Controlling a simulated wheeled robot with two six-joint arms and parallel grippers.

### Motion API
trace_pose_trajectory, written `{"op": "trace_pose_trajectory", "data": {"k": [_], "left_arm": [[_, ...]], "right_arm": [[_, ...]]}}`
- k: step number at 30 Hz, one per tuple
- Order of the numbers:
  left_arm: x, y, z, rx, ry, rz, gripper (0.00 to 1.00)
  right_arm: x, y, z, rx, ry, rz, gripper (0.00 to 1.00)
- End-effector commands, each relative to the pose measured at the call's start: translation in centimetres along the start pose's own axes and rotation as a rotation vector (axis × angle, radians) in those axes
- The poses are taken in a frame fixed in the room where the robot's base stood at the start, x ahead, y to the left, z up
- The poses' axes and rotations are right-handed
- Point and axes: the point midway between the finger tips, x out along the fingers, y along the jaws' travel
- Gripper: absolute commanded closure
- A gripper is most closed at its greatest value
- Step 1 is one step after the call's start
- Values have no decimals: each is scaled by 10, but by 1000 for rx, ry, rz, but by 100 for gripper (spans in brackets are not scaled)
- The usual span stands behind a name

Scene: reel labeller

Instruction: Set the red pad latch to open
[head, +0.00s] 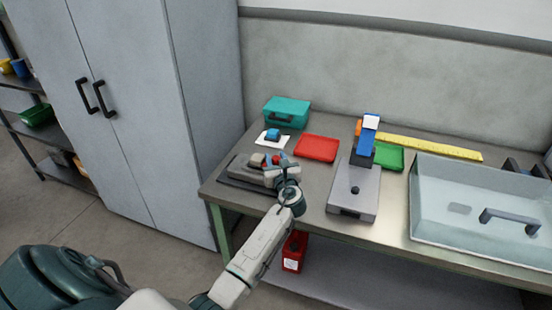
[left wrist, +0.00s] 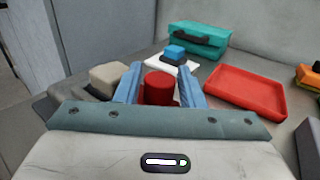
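The grey labelling device (head: 243,170) sits on a dark base at the table's left end. A red round pad (left wrist: 159,88) stands on its right part, and a beige block (left wrist: 108,78) sits to the left of it. My left gripper (head: 276,160) is over the device. In the left wrist view its two blue fingers (left wrist: 160,82) stand on either side of the red pad, very close to it. Whether they press on it cannot be told. The lower part of the pad is hidden by my gripper's body. My right gripper is not in view.
Behind the device are a teal case (head: 287,109), a blue block (head: 272,135) on a white square, and a red tray (head: 317,148). To the right are a grey stand (head: 354,192), a green tray (head: 390,158), a yellow ruler (head: 430,146) and a large clear box (head: 455,230).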

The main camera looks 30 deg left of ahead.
Motion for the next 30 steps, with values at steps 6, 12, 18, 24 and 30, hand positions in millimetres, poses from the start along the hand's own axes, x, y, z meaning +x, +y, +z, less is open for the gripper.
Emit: {"op": "trace_pose_trajectory", "data": {"k": [6, 12, 18, 24, 30], "left_arm": [[0, 0, 0, 0, 0, 0, 65], [0, 0, 0, 0, 0, 0, 100], [-2, -3, 0, -1, 1, 0, 100], [-17, -26, -1, -3, 3, 0, 100], [-21, -32, -1, 0, 1, -1, 100]], "right_arm": [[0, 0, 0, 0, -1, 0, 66], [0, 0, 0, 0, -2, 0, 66], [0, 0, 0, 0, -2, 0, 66], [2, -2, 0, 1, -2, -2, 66], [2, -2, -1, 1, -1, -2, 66]]}}
